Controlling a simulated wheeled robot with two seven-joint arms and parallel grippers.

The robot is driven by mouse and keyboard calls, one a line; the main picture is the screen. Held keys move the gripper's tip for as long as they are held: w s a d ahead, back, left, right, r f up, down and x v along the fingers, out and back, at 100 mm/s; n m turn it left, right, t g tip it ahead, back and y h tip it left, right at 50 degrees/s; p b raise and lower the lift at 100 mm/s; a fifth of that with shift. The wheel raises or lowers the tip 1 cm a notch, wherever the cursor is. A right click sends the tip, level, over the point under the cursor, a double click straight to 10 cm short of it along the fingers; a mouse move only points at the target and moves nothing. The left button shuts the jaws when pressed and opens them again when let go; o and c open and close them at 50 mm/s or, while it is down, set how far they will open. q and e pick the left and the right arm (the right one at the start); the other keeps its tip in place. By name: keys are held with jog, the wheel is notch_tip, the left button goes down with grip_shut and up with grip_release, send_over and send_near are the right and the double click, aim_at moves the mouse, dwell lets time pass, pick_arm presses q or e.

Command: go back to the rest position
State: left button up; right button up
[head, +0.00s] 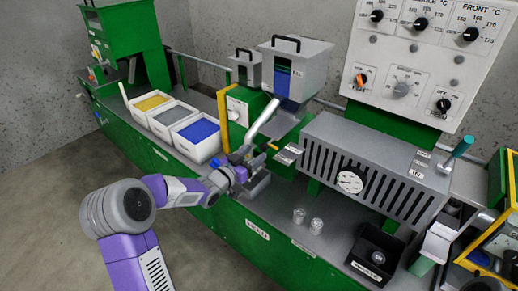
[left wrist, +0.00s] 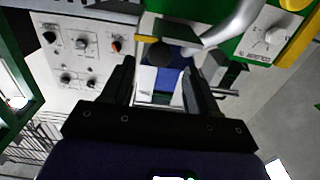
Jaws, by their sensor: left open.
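My left gripper (head: 238,165) reaches in from the left over the green machine bench and is near the curved grey chute under the hopper. In the left wrist view its two dark fingers (left wrist: 160,88) stand apart with a gap between them. Behind the gap there is a white and blue area and a dark round knob (left wrist: 159,54); I cannot tell how far off they are. I see nothing held between the fingers. My right gripper does not show in either view. No blue cable can be made out.
Three white bins with yellow, grey and blue granules (head: 200,131) stand left of the gripper. A grey hopper (head: 295,68), a slotted barrel cover with a gauge (head: 350,182), two clear cups (head: 307,221) and a black box (head: 374,254) are to the right. The floor at front left is clear.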

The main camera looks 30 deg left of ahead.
pick_arm(q)
jog(key=shift+s, duration=0.25)
jog(key=s+d+f+n+g+p, duration=0.1)
jog(key=s+d+f+g, duration=0.2)
jog(key=d+f, duration=0.35)
jog(key=s+d+f+n+g+p, duration=0.1)
jog(key=s+d+f+n+g, duration=0.2)
jog(key=f, duration=0.7)
jog(key=s+d+f+g+p, duration=0.1)
jog(key=s+d+f+g, duration=0.1)
jog(key=s+d+f, duration=0.45)
jog(key=s+d+f+g, duration=0.3)
jog(key=s+f+g, duration=0.1)
jog(key=s, duration=0.6)
jog(key=s+d+f+n+g+p, duration=0.1)
jog(key=s+d+f+g, duration=0.2)
jog(key=s+f, duration=0.3)
jog(key=s+g, duration=0.1)
jog(key=s, duration=0.2)
jog(key=shift+s+d+g, duration=0.2)
jog(key=shift+s+g, duration=0.15)
jog(key=shift+g, duration=0.05)
jog(key=shift+f, duration=0.1)
